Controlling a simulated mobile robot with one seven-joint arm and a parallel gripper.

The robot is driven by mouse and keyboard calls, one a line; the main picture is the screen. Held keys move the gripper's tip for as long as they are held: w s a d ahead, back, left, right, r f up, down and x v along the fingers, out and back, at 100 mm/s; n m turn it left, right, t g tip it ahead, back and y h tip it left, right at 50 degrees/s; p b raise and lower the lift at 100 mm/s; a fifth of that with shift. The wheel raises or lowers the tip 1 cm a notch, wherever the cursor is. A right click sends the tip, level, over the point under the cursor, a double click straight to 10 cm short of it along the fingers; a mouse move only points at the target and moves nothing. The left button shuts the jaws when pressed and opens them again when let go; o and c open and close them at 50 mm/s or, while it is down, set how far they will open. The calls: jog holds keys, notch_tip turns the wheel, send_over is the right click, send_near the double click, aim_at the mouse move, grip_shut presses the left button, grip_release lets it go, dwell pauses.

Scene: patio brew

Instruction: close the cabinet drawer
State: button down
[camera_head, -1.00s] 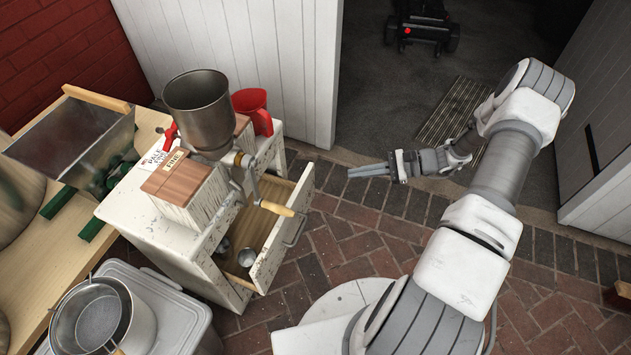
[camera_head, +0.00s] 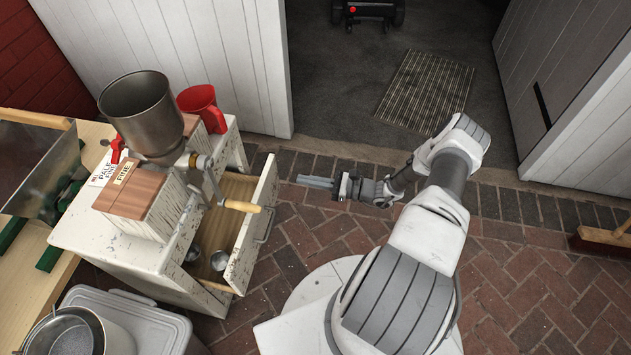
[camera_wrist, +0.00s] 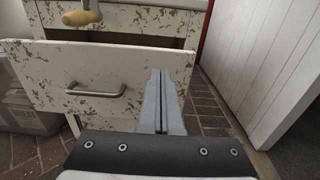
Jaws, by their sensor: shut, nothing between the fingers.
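The white chipped cabinet (camera_head: 120,246) stands at the left in the head view. Its drawer (camera_head: 255,231) is pulled out, with small metal cups lying inside. The drawer front, with its metal bar handle (camera_wrist: 95,90), fills the left of the wrist view. My gripper (camera_head: 302,182) is shut and empty. It is to the right of the drawer front in the head view, pointing left toward it. In the wrist view my gripper's fingers (camera_wrist: 161,76) overlap the right end of the drawer front; I cannot tell whether they touch it.
A grain mill (camera_head: 141,112) with a wooden-handled crank (camera_head: 242,206) sits on the cabinet, the crank hanging over the drawer. A red jug (camera_head: 202,106) stands behind. A lidded grey bin (camera_head: 135,315) is at lower left. Brick floor right of the drawer is clear.

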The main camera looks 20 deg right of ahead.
aim_at(269, 173)
jog(key=b+x, duration=0.1)
jog(key=x, duration=0.7)
jog(key=shift+w+a, duration=0.15)
jog(key=shift+a, duration=0.05)
